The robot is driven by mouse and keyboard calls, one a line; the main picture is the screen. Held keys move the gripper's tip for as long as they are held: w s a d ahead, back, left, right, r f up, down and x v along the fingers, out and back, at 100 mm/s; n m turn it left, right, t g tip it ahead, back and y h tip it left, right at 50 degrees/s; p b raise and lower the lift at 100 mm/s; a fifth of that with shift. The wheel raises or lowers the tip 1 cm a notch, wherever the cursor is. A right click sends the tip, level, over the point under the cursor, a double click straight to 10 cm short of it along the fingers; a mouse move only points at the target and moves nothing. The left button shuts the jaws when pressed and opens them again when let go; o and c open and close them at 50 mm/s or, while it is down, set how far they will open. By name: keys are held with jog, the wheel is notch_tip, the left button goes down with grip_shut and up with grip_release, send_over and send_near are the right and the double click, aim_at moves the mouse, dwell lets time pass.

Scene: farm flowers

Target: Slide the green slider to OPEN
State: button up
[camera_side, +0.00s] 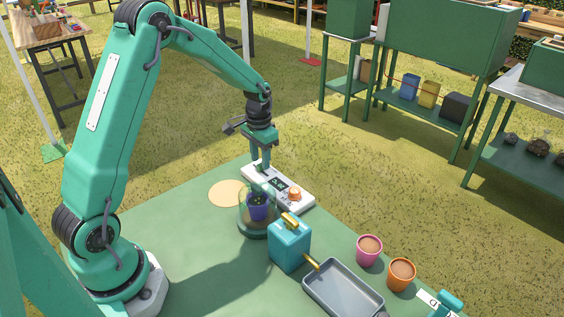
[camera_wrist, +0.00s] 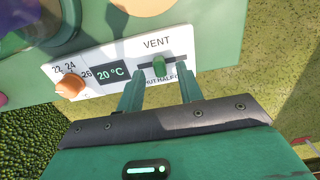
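The white control panel (camera_side: 302,203) lies on the green table, and it fills the middle of the wrist view (camera_wrist: 117,52). Its VENT slot carries the green slider (camera_wrist: 159,66), a small upright knob. Below the slot I can read SHUT and HALF; the lettering further right is hidden by a finger. My gripper (camera_wrist: 160,84) is open, with one finger on each side of the slider in the picture; I cannot tell whether either touches it. In the side view my gripper (camera_side: 260,164) points down at the panel's far end, and the slider cannot be made out there.
The panel also has an orange dial (camera_side: 294,194) and a 20°C display (camera_wrist: 111,74). A glass cloche over a purple pot (camera_side: 258,207) stands close in front. A teal watering can (camera_side: 289,247), grey tray (camera_side: 330,283), pink pot (camera_side: 369,251) and orange pot (camera_side: 401,275) stand nearer the camera.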

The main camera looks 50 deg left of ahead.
aim_at(254, 165)
jog(key=shift+f, duration=0.75)
grip_shut()
jog(key=shift+a, duration=0.1)
jog(key=shift+a, duration=1.75)
grip_release()
